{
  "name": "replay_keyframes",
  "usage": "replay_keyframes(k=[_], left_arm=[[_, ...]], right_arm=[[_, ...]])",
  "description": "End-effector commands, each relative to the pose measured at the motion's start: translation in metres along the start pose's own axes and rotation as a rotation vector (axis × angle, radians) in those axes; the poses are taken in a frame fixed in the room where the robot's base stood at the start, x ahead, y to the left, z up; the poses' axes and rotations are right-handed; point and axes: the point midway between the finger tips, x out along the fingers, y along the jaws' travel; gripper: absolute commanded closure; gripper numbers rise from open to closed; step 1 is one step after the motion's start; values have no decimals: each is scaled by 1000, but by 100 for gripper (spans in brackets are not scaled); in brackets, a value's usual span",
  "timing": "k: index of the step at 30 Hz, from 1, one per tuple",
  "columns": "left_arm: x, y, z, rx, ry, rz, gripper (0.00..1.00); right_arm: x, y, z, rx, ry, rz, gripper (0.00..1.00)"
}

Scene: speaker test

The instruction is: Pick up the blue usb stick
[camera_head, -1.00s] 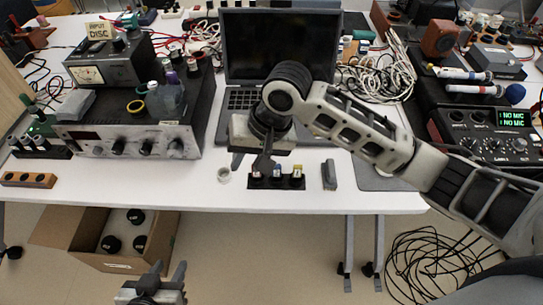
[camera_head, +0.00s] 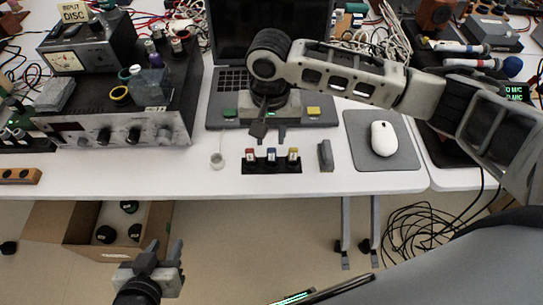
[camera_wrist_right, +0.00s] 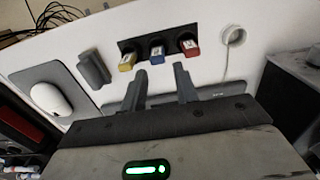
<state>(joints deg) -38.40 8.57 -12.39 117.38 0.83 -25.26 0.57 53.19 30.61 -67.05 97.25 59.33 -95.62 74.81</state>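The blue usb stick (camera_head: 271,155) stands in the middle of a small black holder (camera_head: 271,168), between a red stick (camera_head: 250,156) and a yellow stick (camera_head: 293,154). In the right wrist view the blue stick (camera_wrist_right: 157,54) lies just beyond the gap between my right fingertips, apart from them. My right gripper (camera_wrist_right: 160,75) is open and empty; in the head view it (camera_head: 262,127) hangs behind the holder, over the laptop's front edge. My left gripper (camera_head: 163,252) is open and empty, low in front of the table.
A grey block (camera_head: 325,155) stands right of the holder and a white ring-shaped item (camera_head: 217,161) left of it. A mouse (camera_head: 384,138) rests on a grey pad (camera_head: 403,158). The laptop (camera_head: 228,92) is behind; an open cardboard box (camera_head: 50,225) is below the table.

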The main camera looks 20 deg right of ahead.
Motion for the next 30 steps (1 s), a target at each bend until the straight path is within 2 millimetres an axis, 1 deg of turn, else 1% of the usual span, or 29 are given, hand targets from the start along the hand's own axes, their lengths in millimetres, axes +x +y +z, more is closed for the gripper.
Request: replay_keyframes(k=[5, 9, 12, 15, 21, 22, 23, 24, 25, 30], left_arm=[[0, 0, -2, 1, 4, 1, 64], [1, 0, -4, 2, 9, 1, 64], [2, 0, -4, 3, 12, 1, 64], [2, 0, -5, 3, 13, 1, 64], [2, 0, -6, 3, 15, 1, 64], [2, 0, -6, 3, 15, 1, 64], [2, 0, -6, 3, 15, 1, 64], [2, 0, -6, 3, 15, 1, 64], [2, 0, -6, 3, 15, 1, 64], [2, 0, -6, 3, 15, 1, 64]], right_arm=[[14, 1, 3, -1, -2, 1, 70], [36, 4, 7, -1, -2, 2, 70], [49, 3, 6, 0, 0, 0, 70], [54, 3, 6, -1, 1, 0, 70], [54, 3, 6, -1, 1, -1, 70], [54, 3, 6, -1, 1, -1, 73], [54, 3, 6, -1, 1, -1, 81], [54, 3, 6, -1, 1, -1, 92], [54, 3, 6, -1, 1, -1, 100], [54, 3, 6, -1, 1, -1, 100]])
